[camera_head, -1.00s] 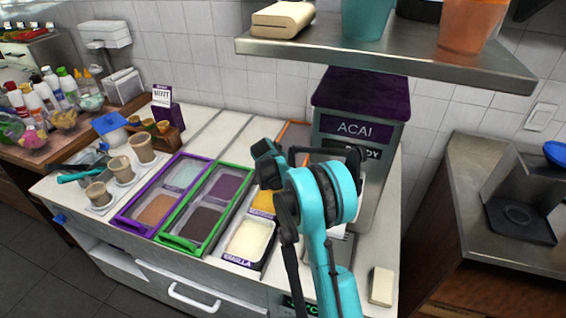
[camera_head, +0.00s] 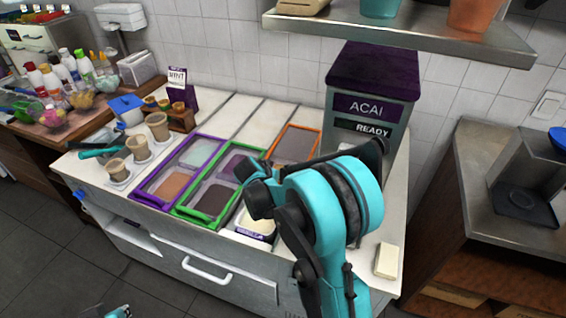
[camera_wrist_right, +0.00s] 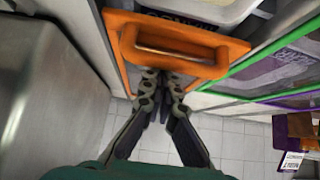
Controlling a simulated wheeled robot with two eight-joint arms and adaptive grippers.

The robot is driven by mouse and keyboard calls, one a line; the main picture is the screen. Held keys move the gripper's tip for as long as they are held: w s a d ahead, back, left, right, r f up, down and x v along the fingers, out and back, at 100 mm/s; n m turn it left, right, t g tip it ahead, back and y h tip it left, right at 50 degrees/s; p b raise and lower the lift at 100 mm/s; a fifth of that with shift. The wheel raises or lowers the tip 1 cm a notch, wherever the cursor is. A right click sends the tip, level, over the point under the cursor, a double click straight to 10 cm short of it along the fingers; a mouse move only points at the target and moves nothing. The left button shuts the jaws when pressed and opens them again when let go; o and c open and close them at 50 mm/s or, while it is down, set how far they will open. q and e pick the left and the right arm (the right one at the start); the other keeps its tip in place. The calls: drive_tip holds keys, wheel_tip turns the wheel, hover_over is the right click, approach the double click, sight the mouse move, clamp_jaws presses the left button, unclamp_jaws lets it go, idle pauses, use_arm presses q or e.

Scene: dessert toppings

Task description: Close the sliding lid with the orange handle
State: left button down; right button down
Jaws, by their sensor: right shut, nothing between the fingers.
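The orange-framed sliding lid (camera_head: 298,143) lies at the back of the counter's right-hand well, left of the ACAI machine. Its handle is hidden behind my right arm in the head view. In the right wrist view the orange handle (camera_wrist_right: 172,52) is large and close. My right gripper (camera_wrist_right: 162,76) is shut and empty, with its fingertips right at the handle. I cannot tell whether they touch it. In front of the lid, the vanilla tub (camera_head: 256,222) shows uncovered, partly hidden by my arm. My left gripper is not clearly in view.
Green-framed (camera_head: 191,213) and purple-framed (camera_head: 146,199) lids lie to the left. The ACAI machine (camera_head: 366,115) stands close on the right, under a metal shelf (camera_head: 400,40). Cups (camera_head: 157,126) stand at the counter's left. A pale block (camera_head: 387,261) lies front right.

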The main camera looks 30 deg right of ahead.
drive_tip(key=s+a, duration=0.4)
drive_tip(key=a, duration=0.1)
drive_tip(key=s+a, duration=0.5)
drive_tip(key=a, duration=0.1)
drive_tip(key=s+a, duration=0.5)
drive_tip(key=shift+a, duration=0.2)
drive_tip(key=shift+s+a+f, duration=0.15)
drive_tip(key=shift+s, duration=0.05)
